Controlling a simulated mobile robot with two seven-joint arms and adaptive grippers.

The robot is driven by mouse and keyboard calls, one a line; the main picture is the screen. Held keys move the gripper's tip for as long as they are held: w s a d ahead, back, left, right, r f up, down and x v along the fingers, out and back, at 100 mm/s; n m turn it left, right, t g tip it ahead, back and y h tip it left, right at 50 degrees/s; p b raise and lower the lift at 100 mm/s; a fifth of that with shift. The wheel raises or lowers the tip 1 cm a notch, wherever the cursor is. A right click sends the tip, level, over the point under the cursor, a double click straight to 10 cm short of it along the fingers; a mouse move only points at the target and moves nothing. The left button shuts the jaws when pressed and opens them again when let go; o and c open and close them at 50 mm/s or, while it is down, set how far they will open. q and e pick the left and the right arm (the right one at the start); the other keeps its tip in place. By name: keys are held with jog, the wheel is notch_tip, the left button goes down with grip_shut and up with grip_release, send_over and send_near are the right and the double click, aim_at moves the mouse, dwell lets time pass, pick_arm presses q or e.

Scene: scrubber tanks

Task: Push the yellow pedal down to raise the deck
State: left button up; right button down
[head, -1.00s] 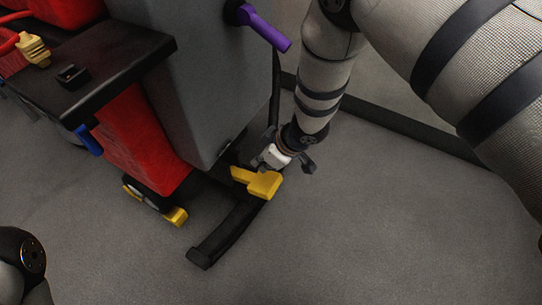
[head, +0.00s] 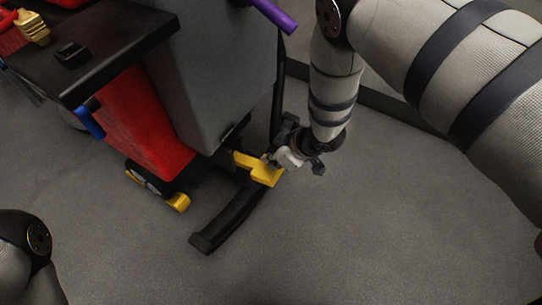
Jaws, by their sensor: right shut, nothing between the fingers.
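The yellow pedal (head: 264,172) sticks out low at the back of the grey and red scrubber (head: 215,75), above a black curved bar near the floor. My right gripper (head: 281,160) is shut and empty, at the pedal's right end. It overlaps the pedal's upper right edge in the picture. I cannot tell whether it touches the pedal or is just beside it. My left arm shows only as a part at the lower left corner, and its gripper is out of view.
The black curved bar (head: 222,222) runs along the floor under the pedal. A yellow piece (head: 178,202) sits by the scrubber's wheel. A purple handle (head: 272,15) sticks out above. The grey floor at the front and right is clear.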

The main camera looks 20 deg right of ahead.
aim_at(281, 174)
jog(key=shift+s+d+f+t+y, duration=0.15)
jog(key=shift+s+f+t, duration=0.1)
jog(key=shift+f, duration=0.15)
jog(key=shift+s+d+f+t+y, duration=0.15)
jog(key=shift+s+f, duration=0.05)
jog(key=shift+f, duration=0.2)
jog(key=f, duration=0.1)
jog(key=f+t+y+b, duration=0.1)
jog(key=s+d+f+t, duration=0.1)
jog(key=shift+f+y+b, duration=0.3)
jog(key=shift+b, duration=0.1)
pick_arm(q)
jog(key=shift+s+f+g+b, duration=0.15)
jog(key=shift+s+f+b, duration=0.2)
jog(key=shift+f, duration=0.35)
jog(key=shift+s+f+g+b, duration=0.15)
jog(key=shift+f+b, duration=0.25)
jog(key=shift+f, duration=0.25)
pick_arm(e)
jog(key=shift+s+f, duration=0.15)
jog(key=shift+f, duration=1.35)
